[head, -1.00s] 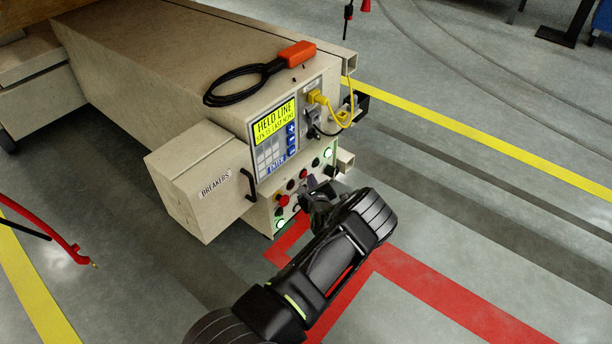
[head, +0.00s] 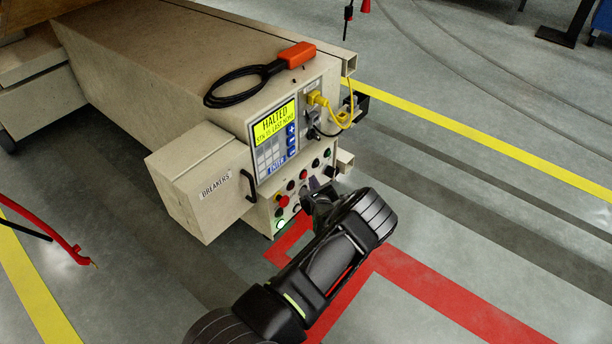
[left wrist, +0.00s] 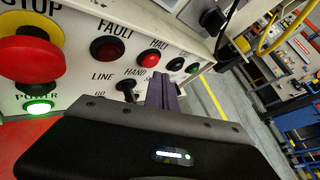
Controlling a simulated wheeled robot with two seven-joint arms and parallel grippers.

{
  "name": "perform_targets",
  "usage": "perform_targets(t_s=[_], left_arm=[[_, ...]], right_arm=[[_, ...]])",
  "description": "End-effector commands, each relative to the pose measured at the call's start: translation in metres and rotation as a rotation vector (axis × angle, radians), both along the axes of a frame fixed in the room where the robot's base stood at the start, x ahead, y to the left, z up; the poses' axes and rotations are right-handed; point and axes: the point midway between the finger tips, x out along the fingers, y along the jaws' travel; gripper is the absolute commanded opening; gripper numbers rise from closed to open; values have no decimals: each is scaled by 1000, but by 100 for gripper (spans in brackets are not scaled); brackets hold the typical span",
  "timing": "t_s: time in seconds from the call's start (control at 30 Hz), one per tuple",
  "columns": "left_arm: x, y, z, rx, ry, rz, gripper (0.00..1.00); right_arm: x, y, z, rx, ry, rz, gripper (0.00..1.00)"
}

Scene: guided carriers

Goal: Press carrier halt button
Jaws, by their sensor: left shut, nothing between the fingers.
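The carrier's button panel shows in the head view. On it, the red halt button (head: 303,174) sits between the dark red fault lamp (left wrist: 108,48) and a dark button. In the left wrist view the halt button (left wrist: 150,60) looks bright red. The display (head: 274,125) reads HALTED. My left gripper (head: 312,196) is shut and empty, in front of the lower panel. Its fingers (left wrist: 164,88) reach up just below and right of the halt button; I cannot tell whether they touch the panel. My right gripper is not in view.
A red mushroom stop button (left wrist: 30,58) and the lit green power lamp (left wrist: 38,106) are at the panel's left. A line/hand switch (left wrist: 127,88) is close to my fingers. The breaker box (head: 205,190) juts out left. An orange pendant (head: 298,54) lies on top.

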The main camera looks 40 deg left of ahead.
Motion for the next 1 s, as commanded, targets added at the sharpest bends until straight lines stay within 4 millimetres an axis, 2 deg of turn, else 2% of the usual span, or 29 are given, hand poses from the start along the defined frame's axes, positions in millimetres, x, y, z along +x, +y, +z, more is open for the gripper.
perform_targets(t_s=[0.47,1.0], left_arm=[[0,-5,0,0,-1,-1,0],[1,-57,1,0,-1,-1,0]], right_arm=[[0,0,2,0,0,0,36],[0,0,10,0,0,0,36]])
